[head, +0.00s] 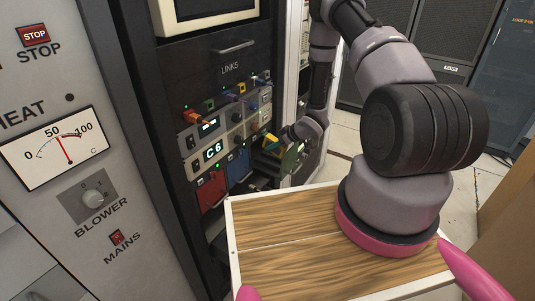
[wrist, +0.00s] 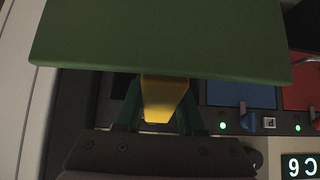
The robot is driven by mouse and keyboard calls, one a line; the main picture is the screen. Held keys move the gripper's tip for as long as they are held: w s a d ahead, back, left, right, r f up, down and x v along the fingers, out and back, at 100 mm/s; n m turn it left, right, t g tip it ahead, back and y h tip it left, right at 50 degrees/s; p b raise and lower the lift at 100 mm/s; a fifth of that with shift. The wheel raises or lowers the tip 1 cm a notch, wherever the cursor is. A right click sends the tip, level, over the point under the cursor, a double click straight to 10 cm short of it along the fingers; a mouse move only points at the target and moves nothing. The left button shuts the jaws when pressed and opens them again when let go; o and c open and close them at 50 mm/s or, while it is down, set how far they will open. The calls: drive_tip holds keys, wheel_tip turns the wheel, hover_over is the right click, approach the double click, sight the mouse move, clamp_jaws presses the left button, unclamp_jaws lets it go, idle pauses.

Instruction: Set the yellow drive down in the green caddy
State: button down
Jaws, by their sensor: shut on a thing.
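My gripper (head: 278,143) is in front of the rack in the head view, its fingers closed on a yellow piece (head: 269,140), which I take as the yellow drive. In the wrist view my gripper (wrist: 160,108) has dark green fingers on both sides of the yellow drive (wrist: 165,92), which narrows towards the palm. A broad green panel (wrist: 165,40), probably the green caddy, fills the top of the wrist view and hides the drive's far end. In the head view green (head: 291,160) shows just below my gripper. I cannot tell whether drive and panel touch.
The rack holds a red module (head: 211,190) and a blue module (head: 238,166) left of my gripper. Display C6 (head: 214,151) and several cable plugs are above them. A wood-topped surface (head: 285,260) with a white rim lies in front, its top bare at left.

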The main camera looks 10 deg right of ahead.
sight(271, 151)
drive_tip(key=f, duration=0.3)
drive_tip(key=shift+w+a+f, duration=0.2)
drive_tip(key=shift+w+a, duration=0.15)
drive_tip(key=shift+w+a+f, duration=0.15)
drive_tip(key=shift+w+a, duration=0.1)
drive_tip(key=shift+w+a+g+h, duration=0.15)
drive_tip(key=shift+a+g+h, duration=0.05)
drive_tip(key=shift+g+h, duration=0.2)
drive_tip(key=shift+w+a+g+h, duration=0.15)
drive_tip(key=shift+w+g+h, duration=0.15)
drive_tip(key=shift+g+h, duration=0.5)
drive_tip(key=shift+s+f, duration=0.15)
drive_tip(key=shift+f, duration=0.55)
drive_tip(key=shift+f, duration=0.1)
